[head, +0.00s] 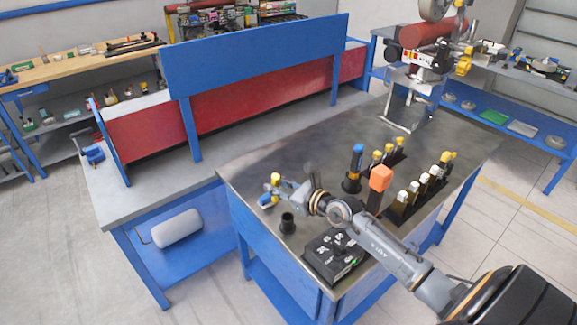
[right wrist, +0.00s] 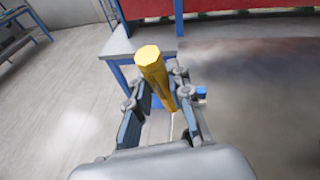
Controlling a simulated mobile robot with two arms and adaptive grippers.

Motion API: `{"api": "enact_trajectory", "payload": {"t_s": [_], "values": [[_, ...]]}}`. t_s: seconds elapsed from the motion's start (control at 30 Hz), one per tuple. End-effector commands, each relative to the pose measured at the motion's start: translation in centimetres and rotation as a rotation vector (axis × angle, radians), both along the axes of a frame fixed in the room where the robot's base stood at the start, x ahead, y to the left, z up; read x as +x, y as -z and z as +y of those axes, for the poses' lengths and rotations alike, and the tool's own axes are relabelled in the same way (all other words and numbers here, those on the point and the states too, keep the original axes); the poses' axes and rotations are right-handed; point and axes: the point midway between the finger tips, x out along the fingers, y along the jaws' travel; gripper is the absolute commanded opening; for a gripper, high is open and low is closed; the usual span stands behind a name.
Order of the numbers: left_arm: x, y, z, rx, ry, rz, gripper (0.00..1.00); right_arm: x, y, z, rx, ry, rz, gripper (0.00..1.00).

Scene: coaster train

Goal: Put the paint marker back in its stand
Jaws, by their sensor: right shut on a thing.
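The paint marker appears to be the yellow, faceted stick (right wrist: 155,72) between the fingers of my right gripper (right wrist: 160,108) in the right wrist view. The gripper is shut on it. In the head view, the marker's yellow top (head: 275,178) shows above my right gripper (head: 277,192), near the left edge of the dark tabletop. Its lower part is mostly hidden by the fingers. A small black cup (head: 287,223), which looks like an empty stand, is just below and right of the gripper in the picture. My left gripper is not in view.
A black stand (head: 352,185) holds a blue-topped tool (head: 357,158). An orange-topped item (head: 380,178) and racks of yellow- and white-topped items (head: 422,189) stand to its right. A black tray (head: 335,257) lies near the front edge. The table's back left (head: 270,150) is clear.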

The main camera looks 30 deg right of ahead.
Motion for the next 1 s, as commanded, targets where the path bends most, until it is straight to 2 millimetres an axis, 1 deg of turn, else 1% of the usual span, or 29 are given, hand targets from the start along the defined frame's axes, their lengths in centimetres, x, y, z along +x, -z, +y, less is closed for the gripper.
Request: {"api": "enact_trajectory", "payload": {"t_s": [0.03, 0.1, 0.2, 0.33, 0.57, 0.93, 1.0], "values": [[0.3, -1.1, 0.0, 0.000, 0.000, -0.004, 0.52, 0.3, -1.2, -1.0, 0.018, 0.010, 0.043, 0.00], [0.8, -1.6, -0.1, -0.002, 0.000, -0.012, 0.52, 0.3, -1.6, -2.1, 0.042, 0.023, 0.101, 0.00], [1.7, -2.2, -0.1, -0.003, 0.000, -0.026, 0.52, 0.2, -2.0, -3.2, 0.068, 0.041, 0.157, 0.00], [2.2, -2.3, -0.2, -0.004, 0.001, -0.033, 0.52, 0.0, -2.1, -3.9, 0.080, 0.056, 0.187, 0.00], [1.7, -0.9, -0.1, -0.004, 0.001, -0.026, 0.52, 0.0, -0.6, -3.9, 0.081, 0.056, 0.190, 0.00], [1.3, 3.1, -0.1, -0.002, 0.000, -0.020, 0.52, 0.0, 3.7, -3.8, 0.081, 0.056, 0.189, 0.00], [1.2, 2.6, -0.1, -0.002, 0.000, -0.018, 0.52, 0.0, 3.0, -3.9, 0.081, 0.055, 0.188, 0.00]]}}
